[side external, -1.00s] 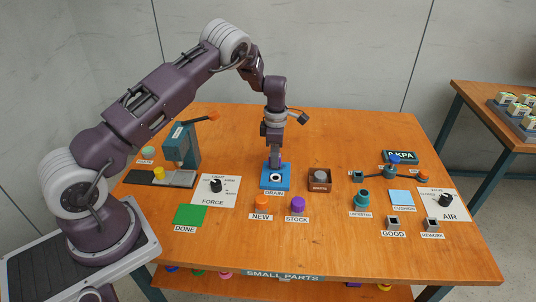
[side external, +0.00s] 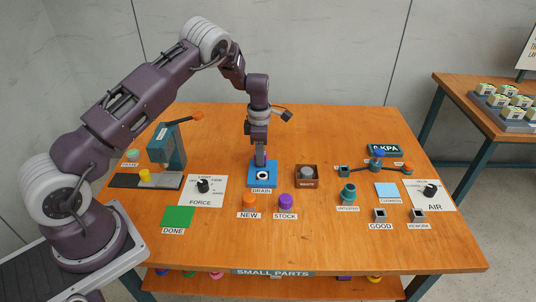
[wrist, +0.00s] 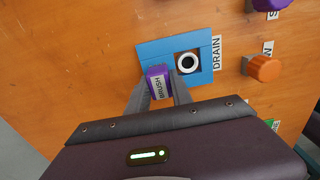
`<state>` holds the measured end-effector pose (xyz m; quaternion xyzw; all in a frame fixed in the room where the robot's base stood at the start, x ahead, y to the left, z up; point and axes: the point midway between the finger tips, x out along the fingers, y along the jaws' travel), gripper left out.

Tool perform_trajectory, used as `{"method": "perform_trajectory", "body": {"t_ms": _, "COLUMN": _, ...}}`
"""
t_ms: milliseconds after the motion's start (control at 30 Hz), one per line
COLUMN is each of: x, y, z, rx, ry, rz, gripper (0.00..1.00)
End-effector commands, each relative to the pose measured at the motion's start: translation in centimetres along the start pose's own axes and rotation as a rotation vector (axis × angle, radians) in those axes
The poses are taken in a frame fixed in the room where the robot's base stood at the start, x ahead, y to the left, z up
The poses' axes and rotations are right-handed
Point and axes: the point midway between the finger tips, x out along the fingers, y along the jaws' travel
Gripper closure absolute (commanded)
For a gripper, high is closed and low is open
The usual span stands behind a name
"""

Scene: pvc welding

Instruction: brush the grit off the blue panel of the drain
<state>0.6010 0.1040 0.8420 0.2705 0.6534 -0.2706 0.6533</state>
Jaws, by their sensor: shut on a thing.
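The blue drain panel (side external: 255,183) lies on the table behind its DRAIN label. It has a white ring around a dark hole (wrist: 188,62). In the wrist view the blue panel (wrist: 155,50) shows at the upper middle. My gripper (side external: 260,162) reaches down over the panel's far part. In the wrist view my gripper (wrist: 160,88) is shut on a purple block labelled BRUSH (wrist: 158,82). The brush is at the panel's edge nearest the wrist camera, beside the ring. Its bristles are hidden, so contact with the panel cannot be told. I cannot make out any grit.
A dark WASTE box (side external: 307,174) stands right of the drain. An orange cap (side external: 249,202) and a purple cap (side external: 286,201) are in front. The FORCE dial plate (side external: 204,200) is to the left, with a press (side external: 166,148) behind it.

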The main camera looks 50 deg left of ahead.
Motion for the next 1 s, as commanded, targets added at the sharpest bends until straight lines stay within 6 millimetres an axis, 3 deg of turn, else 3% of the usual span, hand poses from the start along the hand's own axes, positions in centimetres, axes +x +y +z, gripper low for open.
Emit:
{"method": "perform_trajectory", "body": {"t_ms": 367, "x": -0.3, "y": 0.0, "z": -2.9, "rx": 0.002, "ry": 0.000, "rz": 0.000, "gripper": 1.00}}
{"method": "perform_trajectory", "body": {"t_ms": 467, "x": -2.4, "y": 0.1, "z": -2.9, "rx": 0.001, "ry": -0.001, "rz": 0.003, "gripper": 1.00}}
{"method": "perform_trajectory", "body": {"t_ms": 1000, "x": -7.1, "y": 0.0, "z": -2.9, "rx": 0.000, "ry": -0.001, "rz": 0.002, "gripper": 1.00}}
